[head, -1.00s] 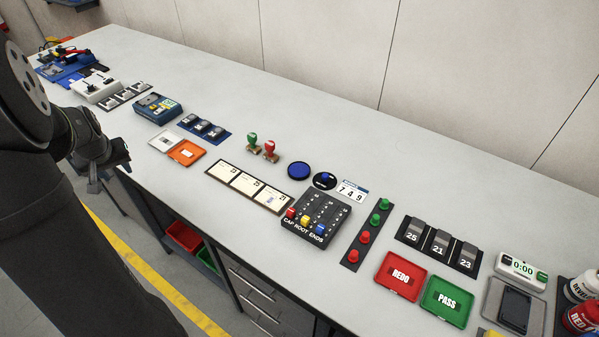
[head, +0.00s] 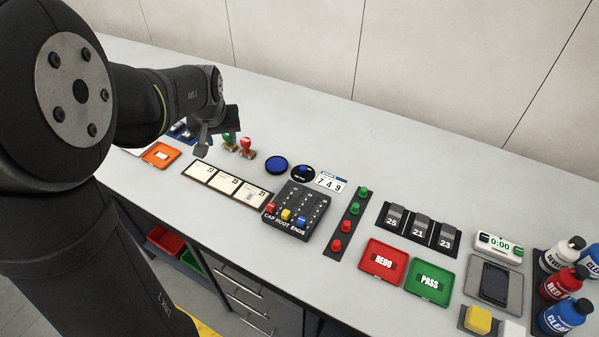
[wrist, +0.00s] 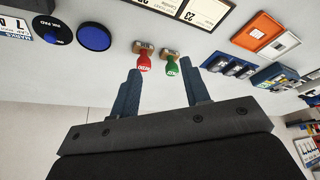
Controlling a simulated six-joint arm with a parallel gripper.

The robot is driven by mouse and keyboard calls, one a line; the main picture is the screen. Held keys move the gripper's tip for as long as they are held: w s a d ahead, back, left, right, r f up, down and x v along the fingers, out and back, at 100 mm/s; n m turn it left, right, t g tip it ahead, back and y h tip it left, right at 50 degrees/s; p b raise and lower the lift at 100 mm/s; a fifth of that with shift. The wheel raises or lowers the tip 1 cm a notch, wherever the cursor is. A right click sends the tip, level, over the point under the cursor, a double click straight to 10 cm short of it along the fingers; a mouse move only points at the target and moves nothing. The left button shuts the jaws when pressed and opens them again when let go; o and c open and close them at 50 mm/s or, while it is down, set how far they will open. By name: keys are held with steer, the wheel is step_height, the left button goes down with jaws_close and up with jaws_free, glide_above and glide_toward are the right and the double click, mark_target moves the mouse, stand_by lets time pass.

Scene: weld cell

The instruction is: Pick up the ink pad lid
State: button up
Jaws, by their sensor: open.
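The ink pad lid (head: 303,173) appears to be the round black disc with a blue raised part and white lettering. It lies on the bench, and it also shows at the upper left of the wrist view (wrist: 52,32). The round blue ink pad (head: 276,165) lies beside it, to its left in the head view. My gripper (head: 214,145) is open and empty above the bench, left of the pad and lid in the head view. In the wrist view my fingers (wrist: 160,70) point towards the stamps, with the lid well outside them.
A red-handled stamp (head: 246,148) and a green-handled stamp (head: 229,142) stand near my gripper. A number card (head: 331,182) and a black peg block (head: 299,208) lie close to the lid. An orange tray (head: 160,155) lies left. The bench behind the lid is clear.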

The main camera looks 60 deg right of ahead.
steer(key=s+d+r+m+g, duration=0.1)
steer(key=s+d+m, duration=0.15)
steer(key=s, duration=0.75)
steer(key=s+d+r+m, duration=0.1)
steer(key=s+d+r, duration=0.15)
steer(key=s, duration=0.75)
glide_above(303, 168)
steer(key=s+a, duration=0.2)
steer(key=a, duration=0.1)
steer(key=shift+h, duration=0.3)
steer(key=f, duration=1.2)
steer(key=shift+w+d, duration=0.15)
steer(key=shift+w, duration=0.05)
steer(key=shift+w+d+x, duration=0.15)
steer(key=shift+x, duration=1.15)
steer(key=shift+w+d+x, duration=0.1)
steer(key=shift+w+x, duration=0.1)
steer(key=shift+x, duration=1.15)
steer(key=shift+r, duration=0.15)
jaws_close()
